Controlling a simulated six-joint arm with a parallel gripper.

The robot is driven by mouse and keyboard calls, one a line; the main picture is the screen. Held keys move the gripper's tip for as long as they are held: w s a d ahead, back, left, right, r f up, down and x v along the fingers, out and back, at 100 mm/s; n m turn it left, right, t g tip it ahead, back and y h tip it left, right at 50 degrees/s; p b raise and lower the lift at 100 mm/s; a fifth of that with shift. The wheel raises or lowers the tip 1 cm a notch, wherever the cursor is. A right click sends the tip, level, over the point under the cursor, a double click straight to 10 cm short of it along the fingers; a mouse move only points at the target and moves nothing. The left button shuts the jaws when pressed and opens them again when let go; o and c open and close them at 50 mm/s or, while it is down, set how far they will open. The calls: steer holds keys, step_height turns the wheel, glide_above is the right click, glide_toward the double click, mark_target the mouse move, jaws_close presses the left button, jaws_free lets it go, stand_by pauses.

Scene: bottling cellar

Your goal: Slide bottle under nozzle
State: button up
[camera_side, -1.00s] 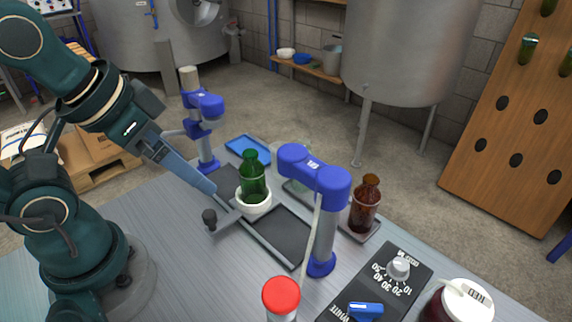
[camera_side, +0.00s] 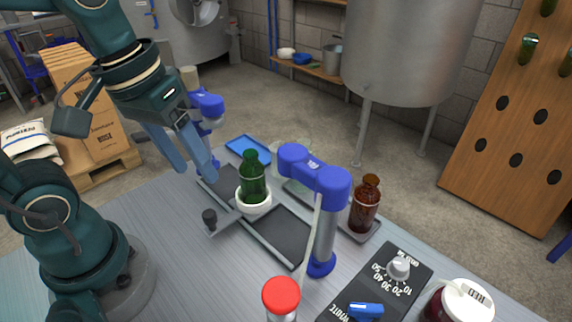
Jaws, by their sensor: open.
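A green bottle (camera_side: 252,182) stands upright in a white ring holder (camera_side: 254,205) on the dark slide track (camera_side: 281,232). A metal arm with a small black knob (camera_side: 209,216) reaches out from the holder's near left side. A blue filler head on a post (camera_side: 318,178) stands right of the bottle, and another blue head (camera_side: 206,104) stands behind on the left. I cannot make out a nozzle tip clearly. My gripper (camera_side: 197,174) is open and empty. Its two fingers point down, left of the bottle and apart from it in the picture, above and left of the knob.
A brown bottle (camera_side: 365,206) stands on a tray at right. A dial panel (camera_side: 381,282), a red-capped container (camera_side: 281,297) and a jar labelled RED (camera_side: 464,304) are at front right. A blue tray (camera_side: 248,149) lies behind the bottle. The near left tabletop is clear.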

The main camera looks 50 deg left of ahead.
mark_target(209, 213)
steer(key=shift+w+a+f+n+g+h, duration=0.4)
steer(key=shift+f+n+g, duration=0.55)
steer(key=shift+f, duration=0.95)
steer(key=shift+w+a+f+n+g+h, duration=0.2)
steer(key=shift+f+n+g+h, duration=0.25)
steer(key=shift+f+n+g, duration=1)
steer(key=shift+w+a+f+n+g+h, duration=0.3)
steer(key=shift+f+g+h, duration=0.25)
steer(key=shift+f, duration=1.85)
jaws_close()
